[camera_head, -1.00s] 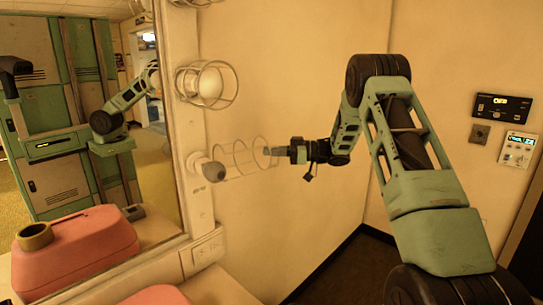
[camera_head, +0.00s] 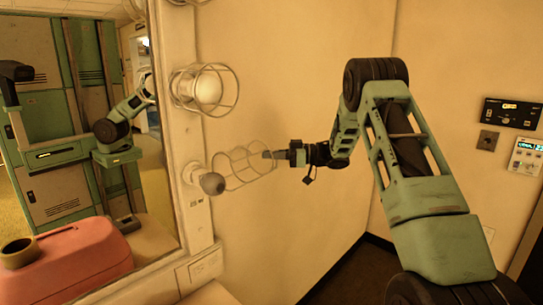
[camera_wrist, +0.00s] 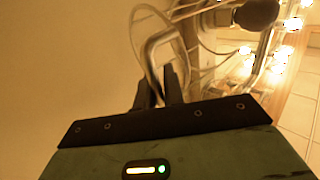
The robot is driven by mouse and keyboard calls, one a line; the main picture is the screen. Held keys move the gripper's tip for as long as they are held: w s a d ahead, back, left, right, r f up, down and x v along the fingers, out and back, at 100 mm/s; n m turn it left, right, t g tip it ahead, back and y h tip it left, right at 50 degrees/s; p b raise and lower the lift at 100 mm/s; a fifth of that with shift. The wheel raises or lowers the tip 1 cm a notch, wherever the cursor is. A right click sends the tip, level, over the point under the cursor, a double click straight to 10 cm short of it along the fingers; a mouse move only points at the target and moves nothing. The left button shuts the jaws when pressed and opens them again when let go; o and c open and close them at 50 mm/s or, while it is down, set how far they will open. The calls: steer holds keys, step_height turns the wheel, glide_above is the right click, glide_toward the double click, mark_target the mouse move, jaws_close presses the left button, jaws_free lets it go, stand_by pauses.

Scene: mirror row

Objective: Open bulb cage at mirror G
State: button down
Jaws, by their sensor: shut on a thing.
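The wire bulb cage (camera_head: 243,150) sticks out from the mirror frame in the head view, tilted up to the right. Its dark grey, unlit bulb (camera_head: 212,183) shows at the cage's lower left end and looks mostly clear of the wires. My gripper (camera_head: 269,155) is at the cage's outer right end. In the wrist view my gripper (camera_wrist: 158,85) is shut on a bent wire loop (camera_wrist: 152,45) of the cage. More cage wires and a dark round bulb (camera_wrist: 257,13) show beyond the fingers. The cage's hinge is too small to make out.
Another caged bulb (camera_head: 208,88), pale, sits above on the same frame. The mirror (camera_head: 85,60) reflects green cabinets, my arm and a pink case. An outlet plate (camera_head: 204,265) is below. Wall panels (camera_head: 512,112) are at the right. Lit bulbs (camera_wrist: 283,52) show in the wrist view.

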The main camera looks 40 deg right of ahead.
steer(key=shift+w+r, duration=0.1)
steer(key=shift+r, duration=0.5)
steer(key=c, duration=1.5)
jaws_free()
steer(key=b+v, duration=0.1)
steer(key=v, duration=0.5)
steer(key=b+v, duration=0.2)
steer(key=v, duration=0.4)
steer(key=f+b+v, duration=0.1)
steer(key=b+v, duration=0.1)
steer(key=v, duration=0.3)
steer(key=shift+s+d, duration=0.3)
